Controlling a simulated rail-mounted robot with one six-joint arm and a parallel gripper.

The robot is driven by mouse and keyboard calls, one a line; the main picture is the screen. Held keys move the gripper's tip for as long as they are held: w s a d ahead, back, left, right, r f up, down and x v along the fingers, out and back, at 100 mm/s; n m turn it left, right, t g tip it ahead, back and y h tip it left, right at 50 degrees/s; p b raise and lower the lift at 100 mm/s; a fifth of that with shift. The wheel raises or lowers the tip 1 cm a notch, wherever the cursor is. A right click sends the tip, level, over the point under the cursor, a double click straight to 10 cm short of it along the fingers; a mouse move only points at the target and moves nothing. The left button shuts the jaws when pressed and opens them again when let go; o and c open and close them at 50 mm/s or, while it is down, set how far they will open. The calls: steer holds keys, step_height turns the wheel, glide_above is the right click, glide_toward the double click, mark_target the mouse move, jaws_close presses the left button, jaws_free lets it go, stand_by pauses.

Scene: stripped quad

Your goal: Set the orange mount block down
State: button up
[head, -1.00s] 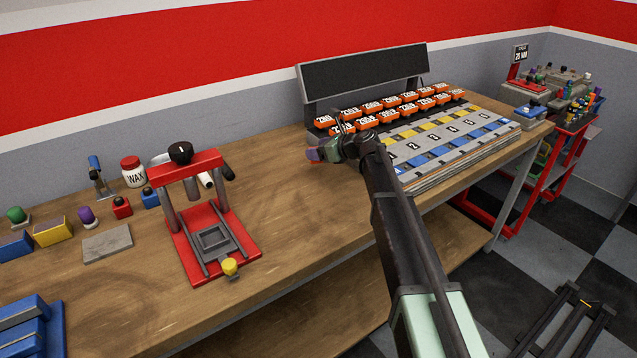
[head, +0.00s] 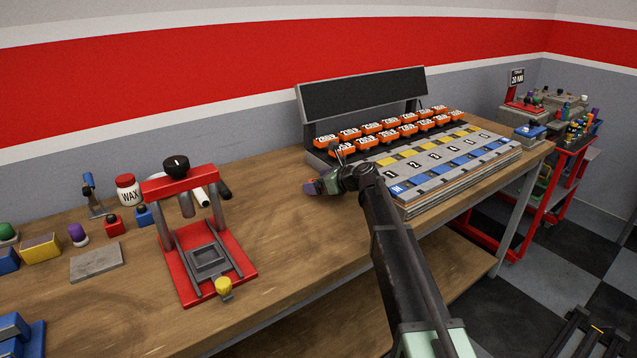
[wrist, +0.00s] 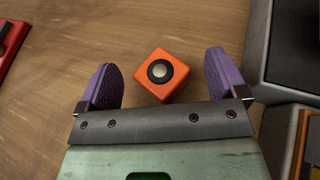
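An orange mount block (wrist: 162,74) with a dark round hole ringed in grey shows in the wrist view over the wooden bench top. It sits between the two purple fingers of my gripper (wrist: 165,80). The fingers are wide apart, with a clear gap on both sides of the block. The block appears to rest on the wood. In the head view my gripper (head: 318,186) is low over the bench, just left of the rack's near corner.
The grey rack (head: 405,205) holds rows of labelled orange blocks (head: 390,134) and numbered strips, close right of my gripper. A red press (head: 230,285) stands to the left, with small coloured items beyond it. Bare bench (head: 275,220) lies between press and rack.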

steer(key=shift+r, duration=0.25)
steer(key=p+v, duration=0.4)
steer(key=v, duration=0.7)
steer(key=shift+s+a+r+p, duration=0.1)
steer(key=shift+r+p, duration=0.05)
steer(key=shift+p, duration=0.25)
steer(key=shift+s+d, duration=0.2)
steer(key=shift+d, duration=0.25)
steer(key=shift+c, duration=1.4)
